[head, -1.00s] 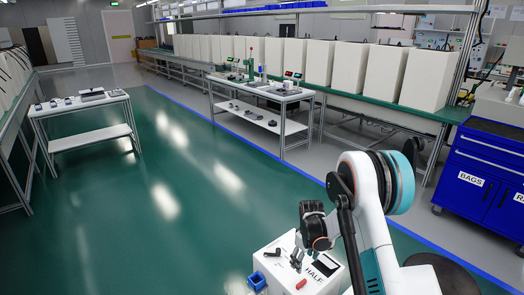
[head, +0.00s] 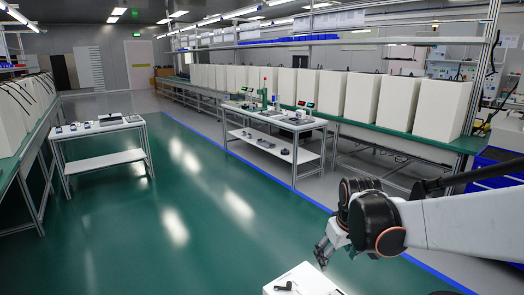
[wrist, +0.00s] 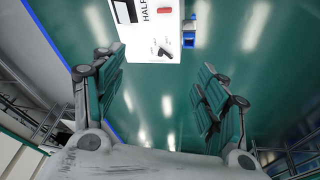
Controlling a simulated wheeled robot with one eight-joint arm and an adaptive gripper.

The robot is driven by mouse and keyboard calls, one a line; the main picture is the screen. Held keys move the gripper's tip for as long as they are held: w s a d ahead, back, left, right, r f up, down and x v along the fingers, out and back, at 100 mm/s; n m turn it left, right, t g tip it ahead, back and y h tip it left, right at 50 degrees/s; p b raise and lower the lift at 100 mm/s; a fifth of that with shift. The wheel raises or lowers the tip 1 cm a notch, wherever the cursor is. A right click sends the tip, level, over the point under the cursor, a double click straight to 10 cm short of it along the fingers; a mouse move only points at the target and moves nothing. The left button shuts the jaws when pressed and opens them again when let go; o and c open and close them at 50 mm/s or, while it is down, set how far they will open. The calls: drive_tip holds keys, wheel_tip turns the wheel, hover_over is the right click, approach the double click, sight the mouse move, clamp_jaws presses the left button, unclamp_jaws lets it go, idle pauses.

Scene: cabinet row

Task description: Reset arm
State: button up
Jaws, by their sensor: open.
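My gripper (head: 322,256) hangs at the end of my white arm, which reaches in from the right of the head view. It is just above and behind the white box top (head: 303,280) in the picture. In the wrist view my gripper (wrist: 160,88) has its two fingers wide apart, with nothing between them but floor behind. The white box top marked HALF (wrist: 150,20) lies beyond the fingers at the top of the wrist view. The lower part of the box is cut off in the head view.
On the box lie a red piece (wrist: 164,10) and small dark pieces; a blue bin (wrist: 189,36) is beside it. A work table (head: 275,118) and a side table (head: 100,128) stand farther back. Green floor (head: 185,200) between them is clear.

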drive_tip(key=s+r+m+t, duration=0.1)
drive_tip(key=s+r, duration=0.1)
drive_tip(key=s, duration=0.9)
drive_tip(key=s+r+m+t, duration=0.2)
drive_tip(key=s+r, duration=0.1)
drive_tip(key=s, duration=0.7)
drive_tip(key=shift+s+r+m+t, duration=0.3)
drive_tip(key=shift+s+r, duration=0.05)
drive_tip(key=shift+s, duration=0.05)
